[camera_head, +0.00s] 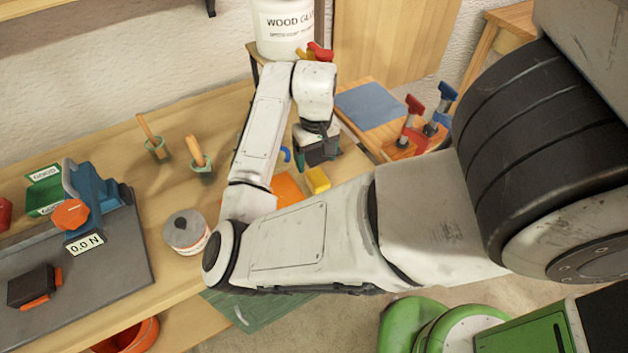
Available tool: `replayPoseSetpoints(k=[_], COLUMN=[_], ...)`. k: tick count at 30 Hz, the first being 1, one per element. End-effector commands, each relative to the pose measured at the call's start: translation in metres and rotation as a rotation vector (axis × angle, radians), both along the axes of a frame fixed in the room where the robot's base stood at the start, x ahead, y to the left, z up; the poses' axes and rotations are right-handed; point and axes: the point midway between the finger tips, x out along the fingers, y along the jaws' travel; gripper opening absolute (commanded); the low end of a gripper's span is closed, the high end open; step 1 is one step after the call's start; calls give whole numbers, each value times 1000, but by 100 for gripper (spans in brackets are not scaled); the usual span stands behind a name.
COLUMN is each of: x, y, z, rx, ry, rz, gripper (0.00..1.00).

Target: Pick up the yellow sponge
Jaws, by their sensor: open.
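The yellow sponge (318,181) is a small yellow block on the wooden bench, just above my forearm in the picture. Its lower edge lies close to the arm's outline. My gripper (304,163) hangs from the wrist above the bench, a little up and left of the sponge. It is open, and I see nothing held in it. The fingertips are small and partly hidden, so their exact height over the bench is unclear.
An orange flat piece (287,190) lies left of the sponge, partly behind my arm. Clamps (411,124) stand at right. A wood glue tub (284,30) stands behind.

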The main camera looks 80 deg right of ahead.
Motion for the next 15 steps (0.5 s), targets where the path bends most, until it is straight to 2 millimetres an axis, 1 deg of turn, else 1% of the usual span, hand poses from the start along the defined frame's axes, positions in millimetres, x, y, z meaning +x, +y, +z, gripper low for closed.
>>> replayPoseSetpoints(k=[1, 8, 15], x=[0, 1, 3], y=[0, 1, 2], z=[-5, -21, -55], rx=[2, 2, 2], ry=[1, 0, 1], rz=[1, 0, 0], gripper=[78, 78, 78])
